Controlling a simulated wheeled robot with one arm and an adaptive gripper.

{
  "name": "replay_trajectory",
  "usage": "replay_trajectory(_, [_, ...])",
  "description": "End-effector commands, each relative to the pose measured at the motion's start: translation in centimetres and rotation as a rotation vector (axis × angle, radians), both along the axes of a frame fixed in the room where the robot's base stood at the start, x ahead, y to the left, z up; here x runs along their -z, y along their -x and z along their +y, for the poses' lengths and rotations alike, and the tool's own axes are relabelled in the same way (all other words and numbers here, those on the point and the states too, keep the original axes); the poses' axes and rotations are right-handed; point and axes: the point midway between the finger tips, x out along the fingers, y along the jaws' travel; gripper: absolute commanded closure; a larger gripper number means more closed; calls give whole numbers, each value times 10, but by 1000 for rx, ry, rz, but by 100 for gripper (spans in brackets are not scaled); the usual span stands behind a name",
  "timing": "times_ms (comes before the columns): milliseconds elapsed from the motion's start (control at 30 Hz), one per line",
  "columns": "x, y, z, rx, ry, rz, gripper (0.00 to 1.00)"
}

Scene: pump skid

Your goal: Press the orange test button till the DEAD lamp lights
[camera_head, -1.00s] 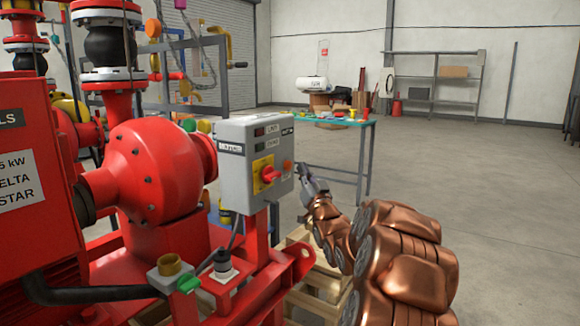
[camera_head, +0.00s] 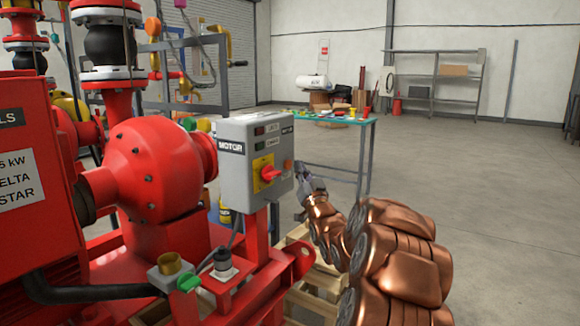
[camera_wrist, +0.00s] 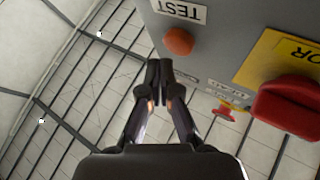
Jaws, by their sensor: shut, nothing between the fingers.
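The orange test button (camera_head: 288,165) is on the right part of the front of a grey control box (camera_head: 235,185). In the wrist view the round orange button (camera_wrist: 179,41) sits beside an upside-down TEST label (camera_wrist: 180,11). My gripper (camera_head: 299,168) is at the box's right side, close to the button. In the wrist view my gripper's fingertips (camera_wrist: 160,66) are together and empty, just below and left of the button; I cannot tell if they touch it. Two small indicator windows (camera_head: 259,137) are on the box; which is lit, and their labels, are too small to tell.
A red rotary switch (camera_head: 270,174) on a yellow plate sits left of the button; it shows large in the wrist view (camera_wrist: 289,104). Red pump casing (camera_head: 150,170) stands left. A teal-topped table (camera_head: 345,122) is behind. Open floor lies to the right.

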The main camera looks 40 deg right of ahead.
Motion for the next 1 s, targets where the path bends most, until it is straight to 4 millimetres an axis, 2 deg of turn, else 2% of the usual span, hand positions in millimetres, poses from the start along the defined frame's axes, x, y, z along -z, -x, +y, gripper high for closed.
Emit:
replay_trajectory(600, [0, 0, 0, 0, 0, 0, 100])
replay_trajectory(1000, [0, -8, 3, 0, 0, 0, 100])
